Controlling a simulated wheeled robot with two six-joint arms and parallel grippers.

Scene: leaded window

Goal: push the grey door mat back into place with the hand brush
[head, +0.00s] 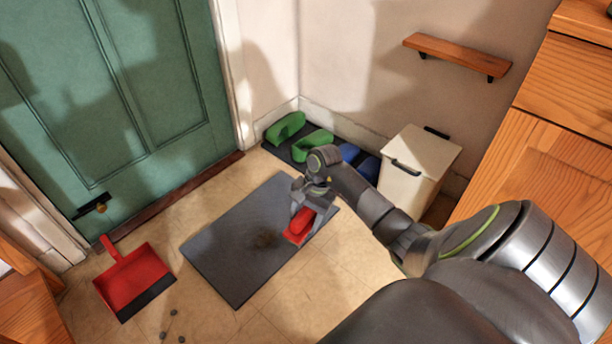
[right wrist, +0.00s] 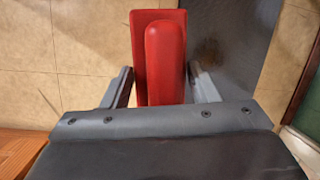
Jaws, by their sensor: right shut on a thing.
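The grey door mat (head: 225,252) lies flat on the tiled floor in front of the green door, askew to it, with a dark dirty patch near its middle. Its edge also shows in the right wrist view (right wrist: 232,40). My right gripper (head: 303,210) is shut on the red hand brush (head: 299,226), over the mat's right edge. In the right wrist view the brush (right wrist: 165,60) sits between the two fingers and overlaps the mat's edge. Its bristles are hidden, and I cannot tell whether it touches the mat. My left gripper is not in view.
A red dustpan (head: 132,279) lies left of the mat, with several small grey pebbles (head: 170,325) near it. Green shoes (head: 285,128) and blue shoes (head: 368,168) stand on a dark tray by the wall. A white bin (head: 418,165) stands right of them. A wooden cabinet (head: 560,150) bounds the right.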

